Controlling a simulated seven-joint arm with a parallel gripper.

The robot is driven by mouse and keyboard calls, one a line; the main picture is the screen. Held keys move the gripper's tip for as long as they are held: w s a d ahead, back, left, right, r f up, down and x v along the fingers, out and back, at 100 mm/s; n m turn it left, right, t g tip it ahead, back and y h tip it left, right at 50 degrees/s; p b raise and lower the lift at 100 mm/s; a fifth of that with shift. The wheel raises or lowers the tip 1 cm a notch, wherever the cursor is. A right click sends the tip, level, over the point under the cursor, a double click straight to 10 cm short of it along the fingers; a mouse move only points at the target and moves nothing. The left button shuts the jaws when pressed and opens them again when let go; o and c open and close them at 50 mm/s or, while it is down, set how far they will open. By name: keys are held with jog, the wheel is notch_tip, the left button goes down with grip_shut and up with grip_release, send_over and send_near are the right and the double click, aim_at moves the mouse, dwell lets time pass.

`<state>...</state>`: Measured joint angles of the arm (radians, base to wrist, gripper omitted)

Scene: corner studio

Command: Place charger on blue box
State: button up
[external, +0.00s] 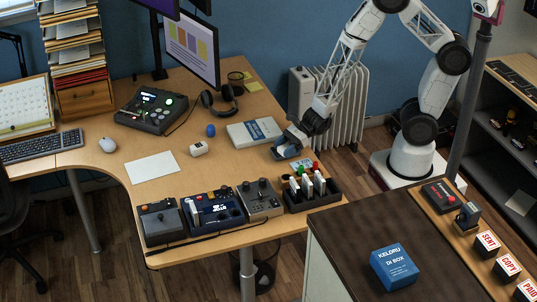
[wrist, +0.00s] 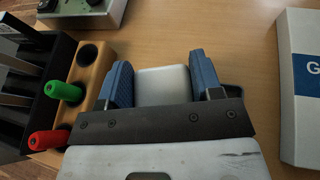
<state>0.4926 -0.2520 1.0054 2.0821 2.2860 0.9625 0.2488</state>
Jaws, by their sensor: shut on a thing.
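My gripper (external: 284,152) is low over the wooden desk, between a white box and a marker holder. In the wrist view my gripper (wrist: 164,80) has its blue fingers shut on a plain white block, which appears to be the charger (wrist: 163,86). The charger's near end is hidden by the gripper; in the external view I cannot make it out. Whether it touches the desk is not clear. The blue box (external: 394,266) sits on the dark top of a cabinet at the front right, apart from my gripper, with its top clear.
A white box with a blue band (external: 254,132) lies left of my gripper. A wooden holder (wrist: 90,68) with red and green markers and a black tray (external: 312,194) stand close by. Red-lettered blocks (external: 487,243) line the cabinet's right side. Dark cabinet top (external: 340,240) is free.

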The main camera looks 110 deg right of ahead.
jog(key=shift+w, duration=0.1)
jog(key=shift+w+a+r, duration=0.25)
jog(key=shift+w+a, duration=0.05)
jog(key=shift+a, duration=0.1)
jog(key=w+a+r+n+g+y, duration=0.2)
jog(key=w+a+r+n+y, duration=0.3)
jog(key=a, duration=0.8)
jog(key=w+a+r+n+g, duration=0.1)
jog(key=w+a+r+g, duration=0.1)
jog(key=a+r, duration=0.75)
jog(key=w+a+r+n+g+y, duration=0.2)
jog(key=w+a+r+y, duration=0.15)
jog(key=a, duration=1.25)
jog(key=s+a+r+n+g, duration=0.2)
jog(key=s+a+r, duration=0.3)
jog(key=a, duration=0.7)
jog(key=s+a+r+n+g+y, duration=0.1)
jog(key=s+a+r, duration=0.5)
jog(key=a, duration=0.6)
jog(key=s+a+r+n+g+y, duration=0.1)
jog(key=s+a+r+n+g, duration=0.3)
jog(key=a, duration=0.7)
notch_tip(320, 180, up, 3)
jog(key=shift+s+a+f, duration=0.1)
jog(key=shift+s+a, duration=0.3)
jog(key=shift+s, duration=0.4)
send_over(398, 264)
jog(key=shift+f, duration=0.75)
